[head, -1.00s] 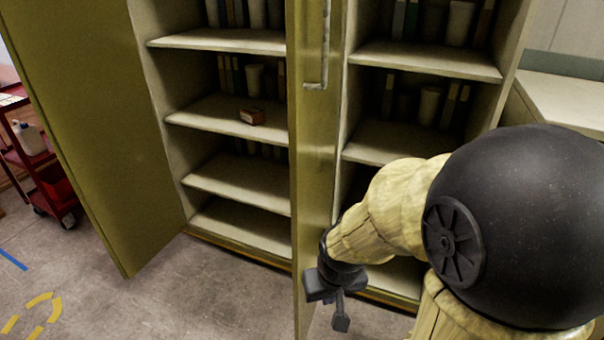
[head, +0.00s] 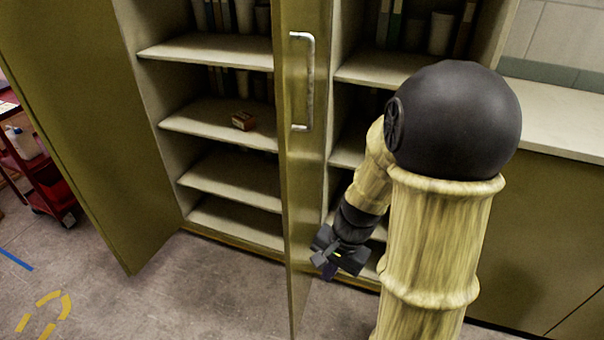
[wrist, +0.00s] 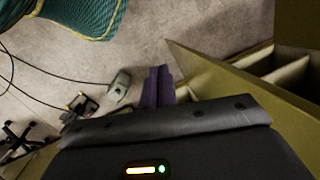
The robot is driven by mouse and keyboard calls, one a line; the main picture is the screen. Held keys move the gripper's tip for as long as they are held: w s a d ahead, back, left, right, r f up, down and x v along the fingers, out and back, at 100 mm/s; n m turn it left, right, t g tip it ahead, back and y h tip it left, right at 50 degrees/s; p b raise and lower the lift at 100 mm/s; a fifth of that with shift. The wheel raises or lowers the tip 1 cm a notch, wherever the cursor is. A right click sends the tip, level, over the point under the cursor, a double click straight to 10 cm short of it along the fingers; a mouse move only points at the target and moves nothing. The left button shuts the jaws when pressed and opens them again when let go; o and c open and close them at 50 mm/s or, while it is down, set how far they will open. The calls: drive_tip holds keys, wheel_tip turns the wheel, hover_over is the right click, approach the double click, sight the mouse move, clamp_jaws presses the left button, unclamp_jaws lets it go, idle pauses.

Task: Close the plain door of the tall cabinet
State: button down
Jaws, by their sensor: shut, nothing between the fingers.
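The tall cabinet (head: 225,178) stands open, with shelves showing on both sides of a middle door. The left door (head: 85,130) is olive, swung wide, and shows no handle on the face I see. The middle door (head: 303,175) stands out toward me nearly edge-on, with a metal bar handle (head: 309,85) on its right face. My gripper (head: 328,264) is low, just right of the middle door's lower part; I cannot tell whether it touches. In the wrist view its purple fingers (wrist: 158,86) are together and empty, beside an olive panel (wrist: 205,75).
A small box (head: 243,121) sits on a left-hand shelf. A red cart (head: 45,180) stands at far left. A counter (head: 555,122) is on the right. The floor (head: 200,290) in front of the left bay is clear.

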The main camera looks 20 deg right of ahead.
drive_tip(key=w+d+r+m+t+y+p, duration=0.2)
drive_tip(key=w+d+r+m+p, duration=0.1)
drive_tip(key=r+m+p, duration=0.4)
drive_tip(key=w+d+r+m+t+y+p, duration=0.2)
drive_tip(key=r+m+p, duration=0.6)
drive_tip(key=p, duration=0.5)
wheel_tip(320, 180, up, 3)
drive_tip(key=shift+w+d+f+y, duration=0.15)
drive_tip(key=shift+w+d+y, duration=0.45)
drive_tip(key=shift+w+d, duration=0.45)
drive_tip(key=shift+w+a, duration=0.1)
approach(290, 205)
wheel_tip(290, 205, down, 4)
drive_tip(key=a+p, duration=0.1)
drive_tip(key=w+a+p, duration=0.1)
drive_tip(key=a, duration=0.1)
drive_tip(key=shift+w, duration=0.15)
drive_tip(key=shift+w+a, duration=0.2)
drive_tip(key=shift+a, duration=0.2)
drive_tip(key=shift+w+f, duration=0.1)
